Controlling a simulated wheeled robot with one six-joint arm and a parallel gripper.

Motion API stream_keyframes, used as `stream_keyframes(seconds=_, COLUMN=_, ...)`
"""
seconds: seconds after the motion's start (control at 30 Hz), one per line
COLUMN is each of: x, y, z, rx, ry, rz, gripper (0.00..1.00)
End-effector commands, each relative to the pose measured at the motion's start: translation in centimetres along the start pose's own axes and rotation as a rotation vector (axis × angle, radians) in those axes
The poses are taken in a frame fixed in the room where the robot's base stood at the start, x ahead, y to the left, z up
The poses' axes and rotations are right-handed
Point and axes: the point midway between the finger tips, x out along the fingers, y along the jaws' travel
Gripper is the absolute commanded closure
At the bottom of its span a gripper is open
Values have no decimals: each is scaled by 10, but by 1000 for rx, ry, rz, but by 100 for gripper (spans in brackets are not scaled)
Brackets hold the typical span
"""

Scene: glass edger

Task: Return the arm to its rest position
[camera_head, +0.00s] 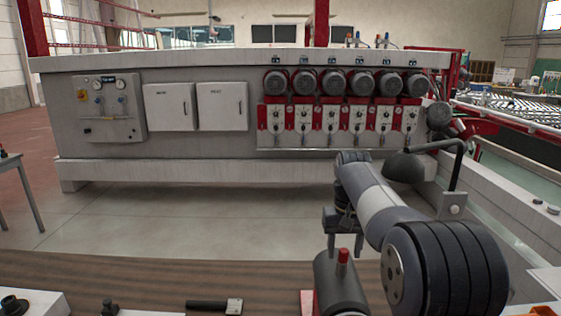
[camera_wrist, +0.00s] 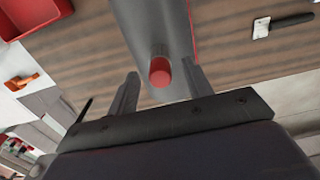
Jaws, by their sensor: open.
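My arm reaches from the lower right of the head view over the wooden bench top. My gripper (camera_head: 345,243) hangs from its end, pointing down. In the wrist view my gripper (camera_wrist: 163,75) has its two fingers apart with nothing held between them. A grey cylindrical body (camera_head: 340,285) with a red-tipped stub (camera_head: 342,256) is below the gripper. In the wrist view the red tip (camera_wrist: 160,72) appears between the fingertips, and I cannot tell how far beneath them it is.
A dark-handled tool (camera_head: 207,305) lies on the wooden bench top (camera_head: 150,270). A red tray (camera_wrist: 30,16) and an orange object (camera_wrist: 22,81) show in the wrist view. A dark lamp-like shade (camera_head: 404,167) stands close right of the arm. The edging machine (camera_head: 200,72) is behind, beyond open floor.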

Motion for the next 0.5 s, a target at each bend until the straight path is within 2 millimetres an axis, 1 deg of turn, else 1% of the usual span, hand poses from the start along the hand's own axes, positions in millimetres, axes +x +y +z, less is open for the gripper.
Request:
stream_keyframes(seconds=0.03, x=0, y=0, z=0, rx=0, ry=1, rz=0, gripper=52)
stream_keyframes(seconds=0.1, x=-22, y=0, z=0, rx=0, ry=4, rz=0, gripper=52)
stream_keyframes(seconds=0.23, x=-46, y=0, z=0, rx=0, ry=3, rz=0, gripper=52)
stream_keyframes(seconds=0.27, x=-44, y=0, z=0, rx=0, ry=1, rz=0, gripper=52)
stream_keyframes(seconds=0.3, x=-36, y=0, z=0, rx=0, ry=0, rz=0, gripper=52)
stream_keyframes(seconds=0.5, x=-39, y=0, z=0, rx=0, ry=0, rz=0, gripper=52)
